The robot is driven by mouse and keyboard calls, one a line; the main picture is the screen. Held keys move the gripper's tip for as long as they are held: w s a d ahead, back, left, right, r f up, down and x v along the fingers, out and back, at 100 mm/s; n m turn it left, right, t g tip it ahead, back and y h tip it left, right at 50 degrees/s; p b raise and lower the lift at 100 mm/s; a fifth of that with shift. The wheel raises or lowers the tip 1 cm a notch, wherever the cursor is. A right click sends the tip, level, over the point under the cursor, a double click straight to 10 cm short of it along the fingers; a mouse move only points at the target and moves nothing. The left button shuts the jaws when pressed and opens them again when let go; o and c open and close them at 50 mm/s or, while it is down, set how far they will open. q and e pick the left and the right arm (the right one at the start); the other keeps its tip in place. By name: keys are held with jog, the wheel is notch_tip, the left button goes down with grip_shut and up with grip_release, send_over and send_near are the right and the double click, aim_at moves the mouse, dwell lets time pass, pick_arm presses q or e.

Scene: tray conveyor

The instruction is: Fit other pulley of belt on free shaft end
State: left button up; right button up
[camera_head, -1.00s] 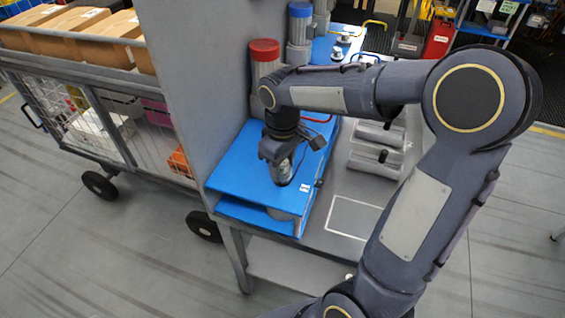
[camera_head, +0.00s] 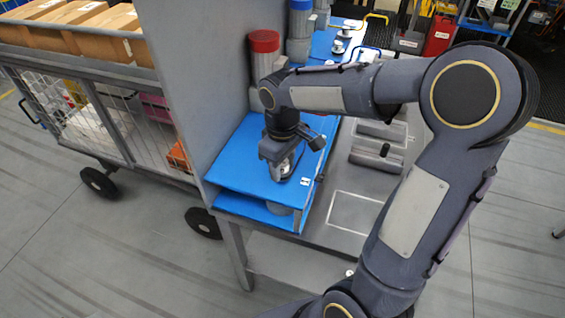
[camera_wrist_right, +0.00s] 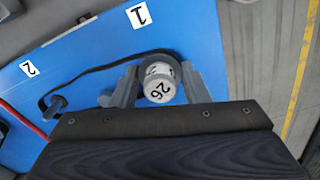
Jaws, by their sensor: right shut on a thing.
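My right gripper (camera_wrist_right: 160,88) is shut on a pale cylindrical pulley (camera_wrist_right: 158,84) marked 26. In the head view the right gripper (camera_head: 281,165) is over the front part of the blue panel (camera_head: 235,165). A thin black belt (camera_wrist_right: 95,69) runs from the held pulley to a dark shaft or pulley (camera_wrist_right: 57,103) at the left of the wrist view. I cannot tell whether the belt wraps around that dark part. The shaft under the held pulley is hidden, so its seating cannot be told. My left gripper is not in view.
Labels 1 (camera_wrist_right: 138,16) and 2 (camera_wrist_right: 29,68) mark the blue panel. A tall grey wall (camera_head: 205,80) stands left of it. A red-topped cylinder (camera_head: 264,45) stands behind. Grey blocks (camera_head: 375,160) lie right of the panel, with a white-outlined free area (camera_head: 355,212) in front.

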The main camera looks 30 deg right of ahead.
jog(key=o, duration=1.1)
jog(key=shift+r, duration=0.1)
notch_tip(320, 180, up, 8)
jog(key=shift+f+p, duration=0.2)
jog(key=shift+p, duration=0.1)
jog(key=s+a+f+m+t+y, duration=0.1)
jog(key=s+m+t, duration=0.1)
jog(key=s, duration=0.3)
jog(key=s+a+f+m+t+y, duration=0.1)
jog(key=s+m, duration=0.1)
jog(key=s, duration=0.4)
jog(key=s+a+f+m+t+y, duration=0.1)
jog(key=s+a+m+t, duration=0.1)
jog(key=s, duration=0.4)
jog(key=shift+a+f+m+t+y, duration=0.1)
jog(key=shift+m+t+y, duration=0.2)
jog(key=shift+m+y, duration=0.1)
